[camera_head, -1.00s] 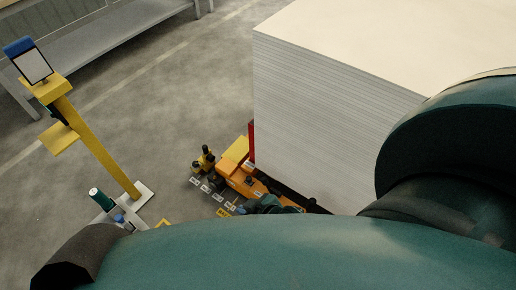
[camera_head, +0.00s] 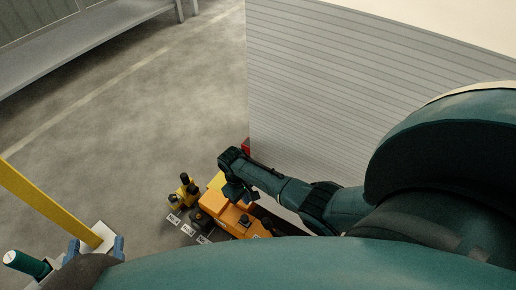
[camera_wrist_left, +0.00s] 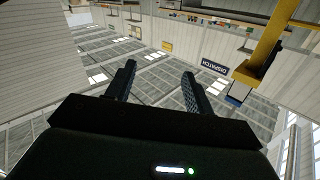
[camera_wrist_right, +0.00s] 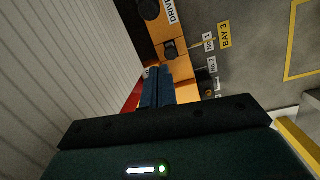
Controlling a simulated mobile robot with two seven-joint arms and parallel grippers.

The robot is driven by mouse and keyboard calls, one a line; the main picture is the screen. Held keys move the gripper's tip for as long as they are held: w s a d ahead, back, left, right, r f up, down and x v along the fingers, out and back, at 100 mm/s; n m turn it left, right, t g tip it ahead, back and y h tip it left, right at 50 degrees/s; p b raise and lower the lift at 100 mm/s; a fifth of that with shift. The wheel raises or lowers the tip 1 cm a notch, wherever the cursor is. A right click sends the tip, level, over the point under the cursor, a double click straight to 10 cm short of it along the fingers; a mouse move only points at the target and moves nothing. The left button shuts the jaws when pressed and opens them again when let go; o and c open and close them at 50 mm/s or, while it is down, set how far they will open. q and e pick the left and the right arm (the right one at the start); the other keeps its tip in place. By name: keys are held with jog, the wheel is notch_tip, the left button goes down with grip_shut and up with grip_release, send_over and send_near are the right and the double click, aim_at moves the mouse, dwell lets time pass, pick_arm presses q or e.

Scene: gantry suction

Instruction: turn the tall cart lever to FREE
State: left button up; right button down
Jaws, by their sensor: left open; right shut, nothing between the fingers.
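An orange cart unit (camera_head: 222,212) stands on the floor at the foot of the large ribbed stack. Yellow levers with black knobs (camera_head: 185,182) stand at its left end. I cannot tell which is the tall cart lever, and no FREE mark is readable. My right gripper (camera_head: 238,192) hangs over the orange unit, pointing down. In the right wrist view its shut, empty fingers (camera_wrist_right: 156,72) lie over the orange body, near black knobs (camera_wrist_right: 170,50); contact is unclear. My left gripper (camera_head: 96,246) is open and empty at the lower left; its fingers also show in the left wrist view (camera_wrist_left: 158,72).
The ribbed stack (camera_head: 330,100) rises just behind the cart unit. A yellow post (camera_head: 45,203) with a white base and a green cylinder (camera_head: 28,263) stand at the left. A grey bench (camera_head: 90,45) is at the back. Floor between is clear.

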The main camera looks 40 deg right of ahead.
pick_arm(q)
jog(key=shift+s, duration=0.1)
pick_arm(e)
jog(key=shift+r, duration=0.1)
notch_tip(320, 180, down, 11)
jog(key=s+d+b, duration=0.1)
jog(key=b, duration=0.6)
pick_arm(q)
jog(key=shift+d+t+h+p, duration=0.5)
jog(key=shift+d+h+p, duration=0.15)
jog(key=shift+h+p, duration=0.35)
pick_arm(e)
jog(key=shift+s+d+r, duration=0.2)
jog(key=shift+s+r, duration=0.55)
jog(key=shift+s, duration=0.2)
jog(key=shift+s+d+r, duration=0.2)
jog(key=shift+s+r, duration=0.55)
jog(key=shift+s, duration=0.15)
pick_arm(q)
jog(key=shift+r, duration=0.1)
